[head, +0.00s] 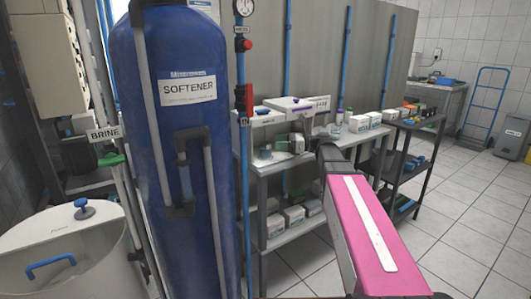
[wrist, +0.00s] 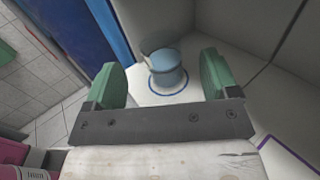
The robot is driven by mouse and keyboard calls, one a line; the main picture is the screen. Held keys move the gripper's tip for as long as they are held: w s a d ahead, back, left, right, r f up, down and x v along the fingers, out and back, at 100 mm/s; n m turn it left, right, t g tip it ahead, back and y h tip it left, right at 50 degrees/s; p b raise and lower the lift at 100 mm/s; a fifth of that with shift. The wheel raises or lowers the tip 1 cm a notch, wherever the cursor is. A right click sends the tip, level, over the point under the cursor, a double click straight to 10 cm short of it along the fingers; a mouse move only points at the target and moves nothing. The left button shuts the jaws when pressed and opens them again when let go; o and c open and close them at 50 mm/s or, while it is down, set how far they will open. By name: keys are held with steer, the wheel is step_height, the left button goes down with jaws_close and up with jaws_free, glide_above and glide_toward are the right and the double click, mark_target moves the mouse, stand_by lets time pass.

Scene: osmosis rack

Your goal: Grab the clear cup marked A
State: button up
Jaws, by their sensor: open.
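A small bluish, see-through cup (wrist: 168,72) stands upright on a white surface in the wrist view, inside a dark blue ring drawn on that surface. I cannot read a letter on it. A pale piece shows at its left rim. My gripper (wrist: 162,84) is open, with its two green fingers apart in the picture to the left and right of the cup. Nothing is between the fingers that they touch, and the cup appears beyond them. In the head view I cannot make out the cup clearly.
A tall blue softener tank (head: 182,140) stands left of the bench in the head view. A white brine tub (head: 70,255) is at lower left. Several boxes, including one white box (head: 358,124), sit on the bench. A grey wall backs the bench.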

mark_target(270, 142)
steer(key=a, duration=0.4)
steer(key=c, duration=1)
steer(key=shift+r, duration=0.2)
steer(key=shift+c, duration=0.2)
